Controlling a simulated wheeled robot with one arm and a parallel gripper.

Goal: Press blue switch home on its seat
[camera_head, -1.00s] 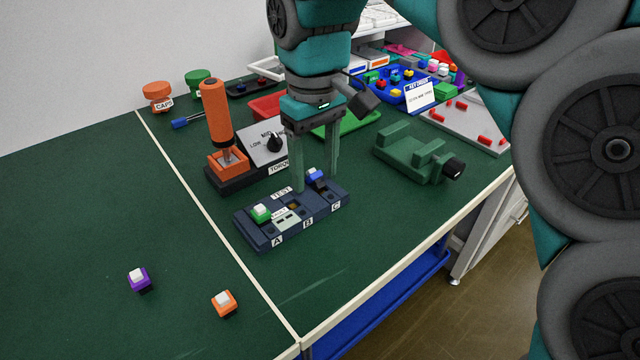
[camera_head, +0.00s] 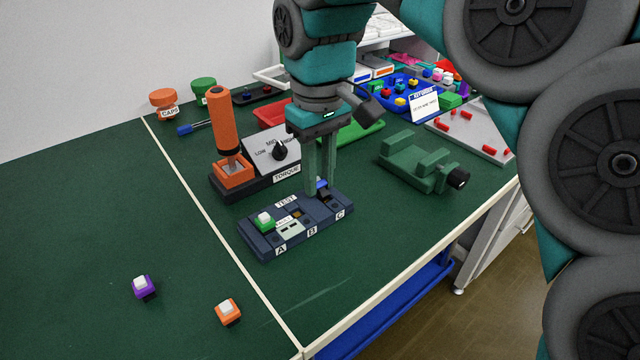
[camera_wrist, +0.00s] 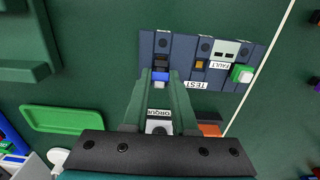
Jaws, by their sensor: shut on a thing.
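The blue switch (camera_head: 321,184) is at the C end of the dark test block (camera_head: 262,248), at the rear edge of that position. In the wrist view the blue switch (camera_wrist: 160,76) shows between my fingertips, with a white part on its near side and a dark patch beyond it. My gripper (camera_head: 320,186) points down and is shut on the blue switch; it also shows in the wrist view (camera_wrist: 162,80). The fingers partly hide the switch, and I cannot tell how deep it sits. A green switch (camera_head: 264,219) with a white top sits at position A.
A torque stand (camera_head: 262,180) with an orange-handled driver (camera_head: 220,120) is close behind the block. A green vise (camera_head: 420,160) is to the right. A purple switch (camera_head: 143,287) and an orange switch (camera_head: 228,311) lie at the front left.

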